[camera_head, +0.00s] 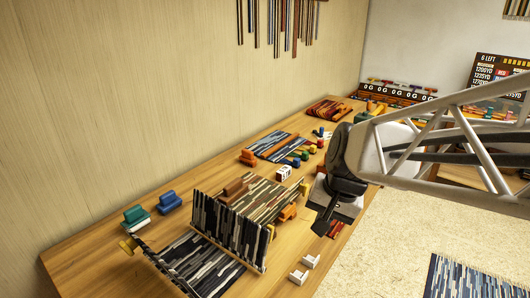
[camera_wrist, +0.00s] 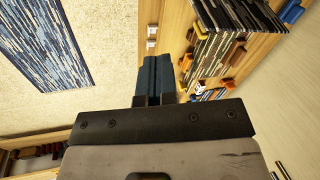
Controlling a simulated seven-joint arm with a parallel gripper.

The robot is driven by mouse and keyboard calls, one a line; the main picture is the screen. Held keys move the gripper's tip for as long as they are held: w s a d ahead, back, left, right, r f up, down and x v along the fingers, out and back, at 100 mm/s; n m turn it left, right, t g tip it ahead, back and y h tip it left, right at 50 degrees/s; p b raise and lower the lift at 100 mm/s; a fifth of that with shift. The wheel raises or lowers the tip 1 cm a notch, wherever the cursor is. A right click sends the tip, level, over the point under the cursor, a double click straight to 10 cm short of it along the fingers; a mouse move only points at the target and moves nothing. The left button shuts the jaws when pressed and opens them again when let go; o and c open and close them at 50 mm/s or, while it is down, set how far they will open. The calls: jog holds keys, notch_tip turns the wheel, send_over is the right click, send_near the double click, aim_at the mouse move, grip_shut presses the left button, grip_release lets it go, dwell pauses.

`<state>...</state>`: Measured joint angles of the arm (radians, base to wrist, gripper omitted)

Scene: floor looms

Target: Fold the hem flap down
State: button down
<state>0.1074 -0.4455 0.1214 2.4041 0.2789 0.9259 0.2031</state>
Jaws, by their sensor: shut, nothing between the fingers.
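A dark striped woven piece lies on the wooden bench at the front of the head view, its flat part (camera_head: 200,262) on the wood. A striped flap (camera_head: 232,228) stands nearly upright along it, with a pale strip at its lower edge. Striped cloth also shows at the top right of the wrist view (camera_wrist: 240,14); which part it is I cannot tell. My gripper (camera_head: 322,226) is shut and empty, to the right of the flap and apart from it. Its two dark blue fingers sit together in the wrist view (camera_wrist: 153,76).
Another striped mat (camera_head: 265,190) lies behind the flap, with orange blocks beside it. A green block (camera_head: 136,215) and a blue block (camera_head: 169,203) stand left. Small white brackets (camera_head: 299,276) sit near the bench's right edge. A blue rug (camera_head: 470,278) lies on the floor.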

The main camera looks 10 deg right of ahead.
aim_at(307, 189)
jog(key=w+d+f+m+y, duration=0.25)
jog(key=w+m, duration=0.35)
jog(key=w, duration=0.6)
jog(key=w+d+f+m+t+y, duration=0.1)
jog(key=w+d+f+m+t, duration=0.1)
jog(key=w+d+f+m, duration=0.5)
jog(key=w+d+f+m+t+y, duration=0.1)
jog(key=w+d+f+m+t, duration=0.2)
jog(key=w+d+f+m, duration=0.5)
jog(key=w+d+f, duration=0.1)
jog(key=w+d, duration=0.3)
jog(key=w, duration=0.3)
jog(key=shift+w+d+f+m, duration=0.15)
jog(key=shift+w+f+m, duration=0.05)
jog(key=shift+w+m, duration=0.1)
jog(key=shift+f, duration=0.1)
jog(key=x, duration=1)
jog(key=shift+w, duration=0.1)
jog(key=shift+w+a+r, duration=0.25)
jog(key=shift+w+a, duration=0.45)
jog(key=shift+a, duration=0.05)
jog(key=shift+w+a+r, duration=0.2)
jog(key=shift+w+a, duration=0.45)
jog(key=shift+a, duration=0.1)
